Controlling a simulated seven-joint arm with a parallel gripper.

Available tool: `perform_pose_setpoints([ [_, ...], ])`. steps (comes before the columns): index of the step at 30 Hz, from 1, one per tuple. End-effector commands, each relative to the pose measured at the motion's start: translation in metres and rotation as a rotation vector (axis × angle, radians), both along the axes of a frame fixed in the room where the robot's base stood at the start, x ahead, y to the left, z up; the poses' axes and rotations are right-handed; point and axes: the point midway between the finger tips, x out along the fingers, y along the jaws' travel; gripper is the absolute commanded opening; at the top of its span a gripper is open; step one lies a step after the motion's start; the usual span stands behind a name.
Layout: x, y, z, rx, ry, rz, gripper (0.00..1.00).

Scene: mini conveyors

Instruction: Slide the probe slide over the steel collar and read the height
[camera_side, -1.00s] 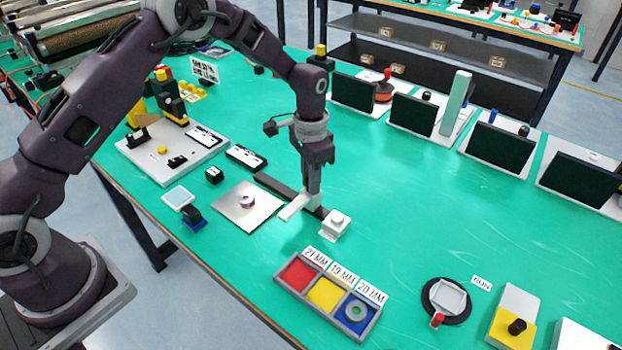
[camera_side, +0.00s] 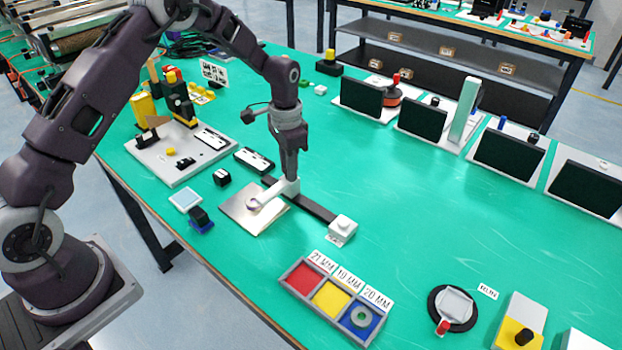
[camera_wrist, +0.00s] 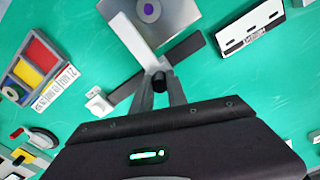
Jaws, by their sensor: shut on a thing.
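The steel collar (camera_side: 252,204) is a small ring with a purple tint on a square metal plate (camera_side: 238,217). It also shows in the wrist view (camera_wrist: 149,10). The probe slide (camera_side: 272,194) is a white bar across a dark rail (camera_side: 316,209), reaching over the plate. In the side view its tip overlaps the collar; in the wrist view the slide (camera_wrist: 132,38) passes left of the collar, which stays visible. My gripper (camera_side: 291,180) is shut on the slide's rail end. A white block (camera_side: 342,228) sits at the rail's near end; I see no height reading.
A black-and-white device (camera_side: 254,160) and a black cube (camera_side: 221,177) lie beyond the plate.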

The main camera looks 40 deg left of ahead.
Motion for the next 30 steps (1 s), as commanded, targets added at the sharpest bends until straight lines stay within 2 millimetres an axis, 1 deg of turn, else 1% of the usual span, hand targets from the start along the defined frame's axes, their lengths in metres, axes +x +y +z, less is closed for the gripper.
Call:
perform_pose_setpoints([
  [1,0.001,0.013,0.001,0.001,-0.004,0.005,0.0],
  [3,0.001,0.027,0.001,0.001,-0.004,0.004,0.0],
  [6,0.001,0.04,0.001,0.0,-0.004,0.002,0.0],
  [9,0.001,0.045,0.001,0.0,-0.004,-0.001,0.0],
  [17,0.001,0.048,0.001,0.004,-0.005,0.001,0.0],
  [18,0.001,0.049,0.001,0.005,-0.005,0.002,0.2],
  [20,0.001,0.049,0.001,0.005,-0.005,0.002,0.32],
  [21,0.001,0.049,0.001,0.005,-0.004,0.002,0.4],
  [30,0.0,0.046,0.002,0.001,-0.003,0.0,0.4],
])
